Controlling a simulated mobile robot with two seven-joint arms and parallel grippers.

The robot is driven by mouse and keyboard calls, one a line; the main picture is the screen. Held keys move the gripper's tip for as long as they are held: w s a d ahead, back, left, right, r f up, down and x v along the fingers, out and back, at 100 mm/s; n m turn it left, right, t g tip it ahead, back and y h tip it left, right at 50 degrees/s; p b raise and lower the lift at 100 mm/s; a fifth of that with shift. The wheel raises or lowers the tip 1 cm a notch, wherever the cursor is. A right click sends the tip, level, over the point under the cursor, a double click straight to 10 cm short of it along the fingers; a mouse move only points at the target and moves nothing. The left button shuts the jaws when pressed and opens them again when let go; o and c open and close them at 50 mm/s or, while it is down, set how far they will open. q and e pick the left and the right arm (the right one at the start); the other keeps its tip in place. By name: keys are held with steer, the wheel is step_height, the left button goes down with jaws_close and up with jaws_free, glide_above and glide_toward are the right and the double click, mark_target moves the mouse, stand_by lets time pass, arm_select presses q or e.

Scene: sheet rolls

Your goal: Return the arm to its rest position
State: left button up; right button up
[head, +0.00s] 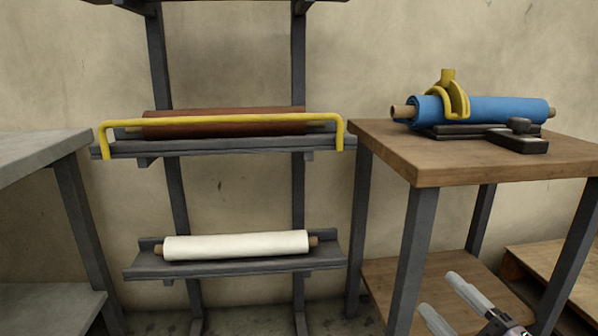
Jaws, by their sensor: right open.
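My right gripper (452,300) is at the bottom right, low in front of the wooden table. Its two pale fingers are apart with nothing between them. The rest of that arm is outside the frame. My left gripper does not show. A blue roll (490,109) lies on a dark cradle on the wooden table, with a yellow clamp-like piece (446,95) around it near its left end. My right gripper is well apart from both.
The wooden table (440,168) has a lower shelf (400,280) behind my gripper. A dark block (518,140) sits on its top. A rack at centre holds a brown roll (225,125) behind a yellow bar (220,119) and a white roll (236,246) below. A grey table (40,147) stands left.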

steer(key=s+a+f+m+g+h, duration=0.1)
steer(key=s+a+f+m+g, duration=0.4)
steer(key=s+a+f+m, duration=0.6)
arm_select(q)
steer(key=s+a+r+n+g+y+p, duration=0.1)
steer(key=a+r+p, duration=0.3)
steer(key=p, duration=1.5)
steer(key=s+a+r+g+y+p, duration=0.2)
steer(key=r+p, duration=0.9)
steer(key=p, duration=0.8)
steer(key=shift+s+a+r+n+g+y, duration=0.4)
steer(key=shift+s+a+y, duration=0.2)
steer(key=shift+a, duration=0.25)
arm_select(e)
steer(key=s+d+r+m+g+h, duration=0.1)
steer(key=d+r, duration=0.3)
steer(key=r, duration=0.5)
steer(key=s+d+r+m+g+h, duration=0.2)
steer(key=s+d+r+m+h, duration=0.1)
steer(key=r, duration=0.5)
steer(key=shift+s+d+r+h, duration=0.4)
steer(key=shift+d, duration=0.05)
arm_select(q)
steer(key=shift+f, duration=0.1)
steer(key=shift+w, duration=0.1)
